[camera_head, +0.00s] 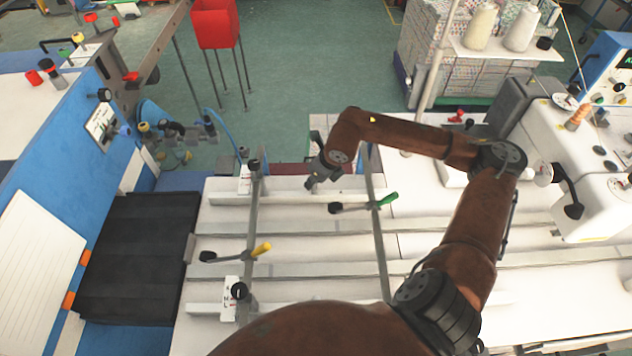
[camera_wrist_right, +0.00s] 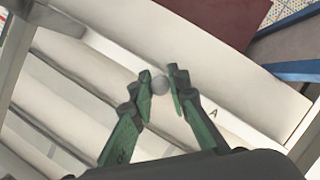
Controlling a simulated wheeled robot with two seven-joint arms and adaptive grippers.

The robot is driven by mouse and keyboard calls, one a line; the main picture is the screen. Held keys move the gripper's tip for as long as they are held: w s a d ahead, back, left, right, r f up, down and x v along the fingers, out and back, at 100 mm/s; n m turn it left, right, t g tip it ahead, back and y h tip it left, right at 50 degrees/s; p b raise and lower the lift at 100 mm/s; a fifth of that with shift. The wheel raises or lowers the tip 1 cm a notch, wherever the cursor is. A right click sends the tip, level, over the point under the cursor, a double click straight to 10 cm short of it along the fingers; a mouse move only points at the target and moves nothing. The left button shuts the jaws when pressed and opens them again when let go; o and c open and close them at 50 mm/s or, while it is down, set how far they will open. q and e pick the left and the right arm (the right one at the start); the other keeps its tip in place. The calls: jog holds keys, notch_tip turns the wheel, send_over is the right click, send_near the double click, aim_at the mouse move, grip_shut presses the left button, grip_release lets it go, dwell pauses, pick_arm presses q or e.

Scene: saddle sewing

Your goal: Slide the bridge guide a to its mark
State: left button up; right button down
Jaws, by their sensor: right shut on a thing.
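A long white bar (camera_head: 285,197) lies across the far side of the white table. In the right wrist view the pale strip (camera_wrist_right: 240,124) carries a letter A, so I take it for bridge guide a. A round grey knob (camera_wrist_right: 160,86) stands on it, left of the letter. My right gripper (camera_head: 317,180) reaches down over this bar. Its green fingertips (camera_wrist_right: 163,77) are closed around the knob in the right wrist view. In the head view the knob is hidden by the gripper. The guide's mark cannot be made out clearly. My left gripper is out of view.
Two grey crossbars (camera_head: 251,215) and (camera_head: 381,250) run front to back over the white bars. A sewing machine (camera_head: 590,150) stands at the right. A black pad (camera_head: 130,255) lies at the left.

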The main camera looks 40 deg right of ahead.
jog(key=c, duration=1.8)
grip_release()
jog(key=shift+c, duration=0.2)
jog(key=v, duration=1.2)
jog(key=shift+s+d+f, duration=0.1)
jog(key=shift+d, duration=0.05)
